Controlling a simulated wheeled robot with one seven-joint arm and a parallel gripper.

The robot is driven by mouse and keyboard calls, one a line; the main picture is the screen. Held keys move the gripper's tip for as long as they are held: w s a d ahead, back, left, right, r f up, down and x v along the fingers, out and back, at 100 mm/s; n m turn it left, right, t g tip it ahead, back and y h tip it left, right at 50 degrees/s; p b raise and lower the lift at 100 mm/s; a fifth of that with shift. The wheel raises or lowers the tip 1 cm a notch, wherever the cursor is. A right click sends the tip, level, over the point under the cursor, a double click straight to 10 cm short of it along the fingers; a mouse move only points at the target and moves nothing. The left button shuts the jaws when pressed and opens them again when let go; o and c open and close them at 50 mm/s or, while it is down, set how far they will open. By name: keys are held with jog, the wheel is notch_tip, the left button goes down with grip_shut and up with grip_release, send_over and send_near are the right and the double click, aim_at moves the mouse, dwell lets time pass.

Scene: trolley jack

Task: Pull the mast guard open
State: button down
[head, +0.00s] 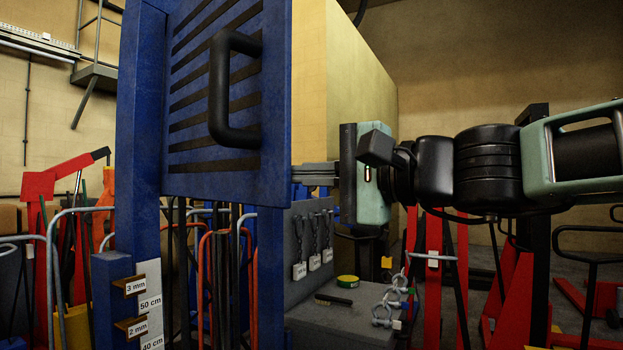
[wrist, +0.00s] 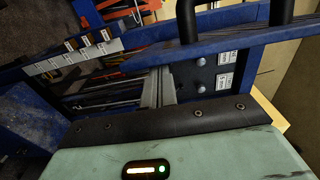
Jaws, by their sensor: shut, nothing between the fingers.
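The mast guard (head: 228,110) is a blue slotted panel with a black bar handle (head: 219,85) on its face. In the head view it joins the blue mast post (head: 140,120) at left. In the wrist view the guard (wrist: 230,40) shows nearly edge-on with the handle (wrist: 187,22) on its upper side, and it stands away from the frame behind it. My gripper (head: 315,172) is shut and empty at the guard's right edge, clear of the handle. Its fingers (wrist: 160,80) point behind the panel on its inner side; the head view hides the tips. Contact cannot be told.
A grey bench (head: 345,315) with shackles and a brush stands below my gripper. A grey board with hanging labelled tools (head: 313,240) is behind it. Red jacks (head: 510,290) stand at right. A stepped gauge with labels (head: 148,305) is at lower left.

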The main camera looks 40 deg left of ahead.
jog(key=s+a+b, duration=0.1)
jog(key=s+b, duration=0.4)
jog(key=s, duration=0.6)
jog(key=shift+a, duration=0.15)
